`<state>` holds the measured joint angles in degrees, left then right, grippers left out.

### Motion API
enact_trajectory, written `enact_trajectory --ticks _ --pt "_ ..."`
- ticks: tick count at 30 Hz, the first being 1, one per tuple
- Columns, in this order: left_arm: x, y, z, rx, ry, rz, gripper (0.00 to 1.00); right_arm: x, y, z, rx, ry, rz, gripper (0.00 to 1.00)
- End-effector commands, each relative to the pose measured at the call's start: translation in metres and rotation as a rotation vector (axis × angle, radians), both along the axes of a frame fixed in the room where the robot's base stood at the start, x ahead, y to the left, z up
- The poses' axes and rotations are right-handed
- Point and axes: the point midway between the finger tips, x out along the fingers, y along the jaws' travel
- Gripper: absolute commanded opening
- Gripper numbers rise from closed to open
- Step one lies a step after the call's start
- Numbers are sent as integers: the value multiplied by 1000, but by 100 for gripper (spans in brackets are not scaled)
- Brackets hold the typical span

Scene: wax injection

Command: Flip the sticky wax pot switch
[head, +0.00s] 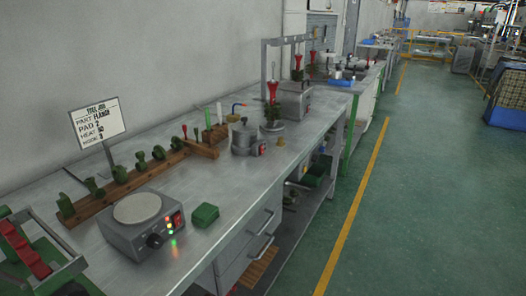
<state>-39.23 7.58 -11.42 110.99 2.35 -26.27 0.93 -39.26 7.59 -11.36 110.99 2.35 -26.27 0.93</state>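A small silver lidded pot (245,138), which looks like the sticky wax pot, stands mid-bench near the front edge. A small red switch (262,149) shows low on its right side; its position is too small to tell. Nearer, a grey box with a round pale plate (137,208) carries a black knob (154,240) and a panel with red and green lights (173,221). Neither of my grippers is in view.
A green block (205,215) lies beside the plate box. Behind are a wooden rack (130,180) with green pieces and a sign (98,122). A red-and-green device (35,255) stands at lower left. The aisle floor (430,200) is clear.

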Motion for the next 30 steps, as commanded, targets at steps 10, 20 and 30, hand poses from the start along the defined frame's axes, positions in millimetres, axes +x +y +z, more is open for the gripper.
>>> enact_trajectory --ticks 10,20,30 --pt "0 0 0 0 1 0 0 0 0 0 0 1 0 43" --pt "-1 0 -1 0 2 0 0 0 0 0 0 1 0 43" --pt "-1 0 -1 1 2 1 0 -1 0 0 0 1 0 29"
